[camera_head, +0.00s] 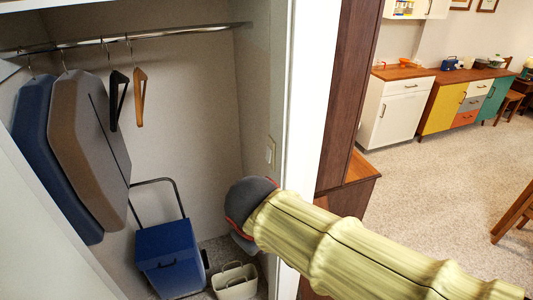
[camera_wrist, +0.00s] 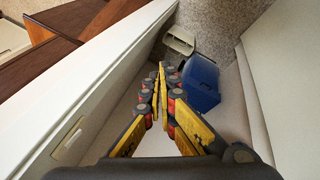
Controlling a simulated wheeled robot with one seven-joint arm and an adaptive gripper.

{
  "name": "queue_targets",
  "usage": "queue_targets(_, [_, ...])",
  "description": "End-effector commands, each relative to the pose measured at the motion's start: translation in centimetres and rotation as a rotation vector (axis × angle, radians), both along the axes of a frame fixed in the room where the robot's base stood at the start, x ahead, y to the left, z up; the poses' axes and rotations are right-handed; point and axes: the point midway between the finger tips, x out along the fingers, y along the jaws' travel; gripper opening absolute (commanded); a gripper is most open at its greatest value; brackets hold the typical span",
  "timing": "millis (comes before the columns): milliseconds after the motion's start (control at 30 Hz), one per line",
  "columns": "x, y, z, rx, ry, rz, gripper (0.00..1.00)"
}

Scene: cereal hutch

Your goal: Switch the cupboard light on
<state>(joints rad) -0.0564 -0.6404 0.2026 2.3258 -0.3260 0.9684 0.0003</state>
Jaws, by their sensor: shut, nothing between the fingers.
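A small cream light switch plate (camera_head: 270,152) is on the cupboard's right inner wall, near the door opening. It also shows in the wrist view (camera_wrist: 69,137) at the lower left, on the pale wall. My gripper (camera_wrist: 162,66) has yellow and dark fingers that meet at the tips, with nothing between them. It is inside the cupboard opening, apart from the switch, which lies to the left of the fingers in the wrist view. In the head view my sleeved arm reaches in below the switch and the fingers are hidden behind the wrist.
A blue wheeled box (camera_head: 170,258) with a handle and a cream caddy (camera_head: 235,281) stand on the cupboard floor. Garment bags (camera_head: 88,140) and hangers (camera_head: 139,98) hang from a rail at left. The white door frame (camera_head: 307,110) edges the opening beside my arm.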

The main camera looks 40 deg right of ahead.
Motion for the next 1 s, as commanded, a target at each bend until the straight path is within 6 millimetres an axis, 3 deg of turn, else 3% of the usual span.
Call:
queue_targets(100, [3.9,-3.7,1.3,-0.263,0.153,0.123,0.0])
queue_targets(300, [12.6,-7.7,3.1,-0.721,0.336,0.357,0.0])
queue_targets(500, [21.1,-7.2,3.7,-1.095,0.415,0.573,0.0])
queue_targets(600, [23.8,-6.1,3.5,-1.215,0.423,0.645,0.0])
queue_targets(767, [25.7,-5.1,3.3,-1.306,0.424,0.7,0.0])
queue_targets(1000, [26.0,-5.0,3.2,-1.317,0.422,0.706,0.0])
